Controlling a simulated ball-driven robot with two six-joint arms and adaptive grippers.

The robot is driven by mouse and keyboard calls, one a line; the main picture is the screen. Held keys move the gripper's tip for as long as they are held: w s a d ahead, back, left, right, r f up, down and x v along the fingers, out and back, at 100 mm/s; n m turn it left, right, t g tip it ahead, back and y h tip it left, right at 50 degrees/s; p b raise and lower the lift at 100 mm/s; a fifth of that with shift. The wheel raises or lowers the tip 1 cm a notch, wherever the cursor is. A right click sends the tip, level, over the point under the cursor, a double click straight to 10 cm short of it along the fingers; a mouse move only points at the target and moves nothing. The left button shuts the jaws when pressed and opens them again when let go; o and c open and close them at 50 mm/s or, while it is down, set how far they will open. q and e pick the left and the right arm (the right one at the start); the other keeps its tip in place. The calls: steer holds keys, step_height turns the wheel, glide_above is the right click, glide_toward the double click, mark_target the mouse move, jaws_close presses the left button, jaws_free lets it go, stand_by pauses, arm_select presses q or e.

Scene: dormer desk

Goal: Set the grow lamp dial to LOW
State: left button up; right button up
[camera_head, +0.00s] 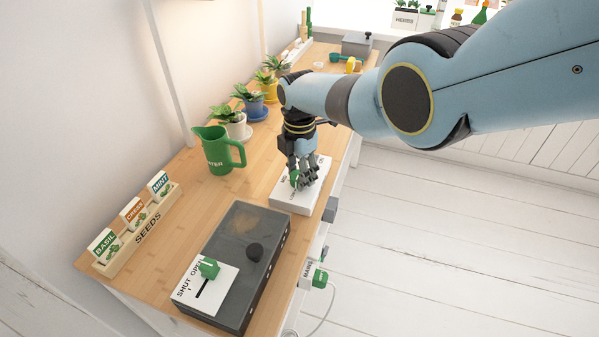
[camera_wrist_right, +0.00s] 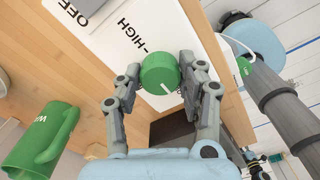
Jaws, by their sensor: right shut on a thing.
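The grow lamp control is a white box (camera_head: 293,201) on the right side of the desk, with a green dial (camera_head: 294,178) on it. My right gripper (camera_head: 303,176) reaches down over the box. In the right wrist view its two fingers (camera_wrist_right: 158,84) are shut on the sides of the green dial (camera_wrist_right: 159,70). A white line on the dial points toward the lower right of that picture. The white panel (camera_wrist_right: 130,28) shows the labels OFF and HIGH; HIGH has a tick beside the dial. I cannot read a LOW label. My left gripper is not in view.
A green watering jug (camera_head: 217,150) stands left of the control. A dark box (camera_head: 228,250) with a SHUT/OPEN slider is nearer. A seed rack (camera_head: 140,228) is at the left, and potted plants (camera_head: 233,124) line the wall. The desk's right edge is close to the control.

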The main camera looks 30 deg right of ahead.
stand_by(0.3)
steer(key=o, duration=1.2)
step_height(320, 180, up, 12)
steer(key=shift+r, duration=0.1)
